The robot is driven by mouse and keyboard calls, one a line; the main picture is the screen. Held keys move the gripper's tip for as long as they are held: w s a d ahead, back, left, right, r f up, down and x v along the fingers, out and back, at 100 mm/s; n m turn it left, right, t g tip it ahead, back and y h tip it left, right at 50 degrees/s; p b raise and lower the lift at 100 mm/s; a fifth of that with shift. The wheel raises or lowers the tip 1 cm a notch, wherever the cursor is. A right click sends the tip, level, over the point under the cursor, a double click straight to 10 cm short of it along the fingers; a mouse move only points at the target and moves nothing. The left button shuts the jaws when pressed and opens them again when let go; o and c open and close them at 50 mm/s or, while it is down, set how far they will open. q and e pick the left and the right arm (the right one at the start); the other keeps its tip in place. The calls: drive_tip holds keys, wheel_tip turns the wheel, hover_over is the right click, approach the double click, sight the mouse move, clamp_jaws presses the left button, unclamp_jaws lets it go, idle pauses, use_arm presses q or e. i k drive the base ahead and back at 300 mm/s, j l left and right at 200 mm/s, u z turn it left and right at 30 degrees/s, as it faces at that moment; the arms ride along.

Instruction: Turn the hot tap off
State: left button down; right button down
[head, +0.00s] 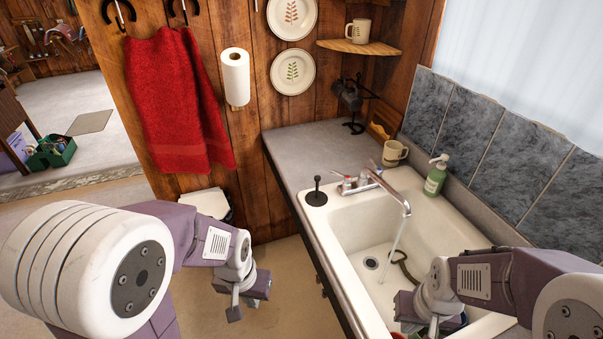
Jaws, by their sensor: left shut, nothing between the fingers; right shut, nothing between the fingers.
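The chrome tap (388,184) stands at the back rim of the white sink (345,228), its spout reaching over the basin. A stream of water (398,236) runs from the spout. A small tap handle (347,184) with a reddish mark sits left of the spout base; a second handle near the spout base is too small to make out clearly. My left gripper (236,306) is shut and empty, over the floor left of the counter, away from the tap. My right gripper (420,326) is shut and empty, over the front of the basin, in front of the tap and apart from it.
A black plunger-like object (317,192) stands on the sink's left corner, close to the tap. A mug (395,153) and a green soap bottle (435,178) stand behind the tap. A brown curved object (404,268) lies in the basin. The grey counter (300,150) is mostly clear.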

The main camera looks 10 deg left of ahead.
sight(347, 178)
drive_tip(key=i+j, duration=0.15)
drive_tip(key=j, duration=0.25)
drive_tip(key=i+j+u, duration=0.1)
drive_tip(key=j, duration=0.3)
drive_tip(key=i+j+u, duration=0.1)
drive_tip(key=j, duration=0.3)
drive_tip(key=i+j, duration=0.25)
drive_tip(key=j+u, duration=0.05)
drive_tip(key=j, duration=0.05)
